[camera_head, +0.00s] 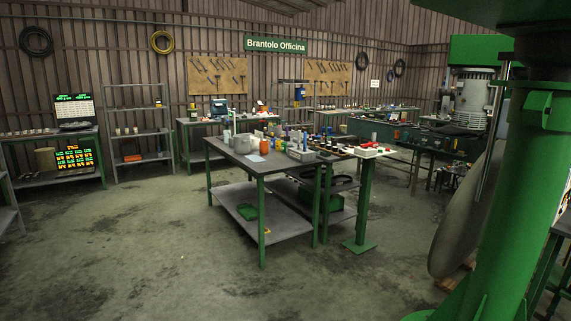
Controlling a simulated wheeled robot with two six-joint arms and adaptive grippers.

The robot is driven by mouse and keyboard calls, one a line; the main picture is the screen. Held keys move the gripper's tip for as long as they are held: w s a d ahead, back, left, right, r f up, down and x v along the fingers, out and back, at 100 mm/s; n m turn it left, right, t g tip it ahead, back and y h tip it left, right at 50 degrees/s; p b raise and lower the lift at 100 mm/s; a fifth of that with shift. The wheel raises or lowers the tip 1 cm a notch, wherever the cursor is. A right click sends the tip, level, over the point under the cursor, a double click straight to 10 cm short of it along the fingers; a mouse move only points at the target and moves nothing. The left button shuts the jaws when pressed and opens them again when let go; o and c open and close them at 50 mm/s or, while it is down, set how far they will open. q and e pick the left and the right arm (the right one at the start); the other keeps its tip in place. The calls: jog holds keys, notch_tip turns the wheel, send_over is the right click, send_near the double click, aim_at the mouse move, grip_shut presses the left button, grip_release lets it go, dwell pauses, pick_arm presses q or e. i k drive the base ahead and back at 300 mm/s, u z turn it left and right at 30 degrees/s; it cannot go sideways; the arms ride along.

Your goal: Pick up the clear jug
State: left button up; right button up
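A pale, see-through-looking container (242,144), possibly the clear jug, stands on the left part of the grey-topped work table (225,150) in the middle of the room. It is too small for me to make out a handle or to be sure that it is the jug. A smaller pale vessel (226,137) stands just left of it, and an orange jar (264,147) just right. Neither of my grippers is in view, and both are out of reach of what I see here.
Bottles and small items crowd the table's right side, beside a green stand (364,205). A large green machine column (520,190) blocks the right foreground. Shelves (138,108) and benches line the back wall. The concrete floor (130,240) at front left is clear.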

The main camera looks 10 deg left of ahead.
aim_at(227, 133)
jog(key=u, duration=0.75)
jog(key=i, duration=1.75)
jog(key=u, duration=0.6)
